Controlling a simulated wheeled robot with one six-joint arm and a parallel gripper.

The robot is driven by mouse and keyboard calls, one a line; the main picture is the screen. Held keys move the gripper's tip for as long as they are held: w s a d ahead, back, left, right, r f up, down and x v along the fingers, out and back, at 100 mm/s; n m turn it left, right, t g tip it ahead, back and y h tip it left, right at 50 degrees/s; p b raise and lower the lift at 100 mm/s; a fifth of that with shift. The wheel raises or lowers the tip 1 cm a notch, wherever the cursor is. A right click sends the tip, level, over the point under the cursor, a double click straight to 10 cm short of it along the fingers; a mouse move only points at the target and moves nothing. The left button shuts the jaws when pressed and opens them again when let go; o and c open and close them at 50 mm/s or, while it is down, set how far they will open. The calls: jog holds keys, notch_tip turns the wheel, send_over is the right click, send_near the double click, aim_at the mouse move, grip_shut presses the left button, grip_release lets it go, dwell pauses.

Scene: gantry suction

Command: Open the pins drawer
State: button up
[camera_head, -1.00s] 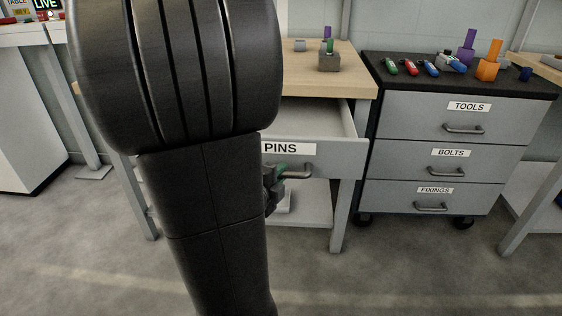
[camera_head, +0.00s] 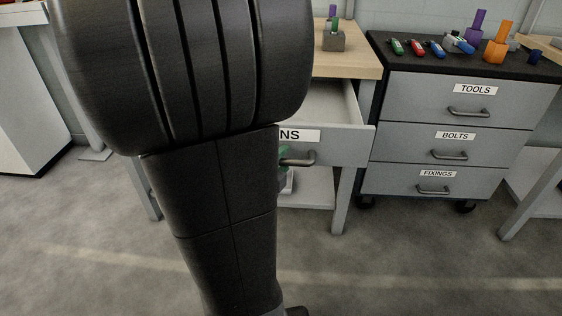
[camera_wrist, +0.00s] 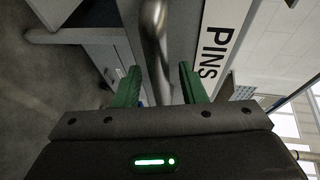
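The pins drawer (camera_head: 340,146) is in the work table and stands pulled out, its inside partly showing. Its label reads PINS in the wrist view (camera_wrist: 214,52); my arm covers part of it in the head view. The drawer's bar handle (camera_head: 299,161) is at the front, its left end hidden by my arm. In the wrist view the handle (camera_wrist: 155,45) runs between the green fingers of my gripper (camera_wrist: 160,84). The fingers are apart, with a gap showing on both sides of the bar. In the head view my gripper is mostly hidden behind my arm.
A dark-topped cabinet (camera_head: 384,100) with TOOLS, BOLTS and FIXINGS drawers stands at the right, all shut. Pens and coloured blocks lie on it. A grey block (camera_head: 333,41) sits on the wooden tabletop (camera_head: 352,62). The floor (camera_head: 400,255) in front is clear.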

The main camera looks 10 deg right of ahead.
jog(key=p+v, duration=0.3)
jog(key=v, duration=1)
jog(key=shift+s+a, duration=0.25)
jog(key=shift+r, duration=0.1)
dwell(0.7)
jog(key=b+x, duration=0.2)
jog(key=x, duration=0.8)
dwell(0.6)
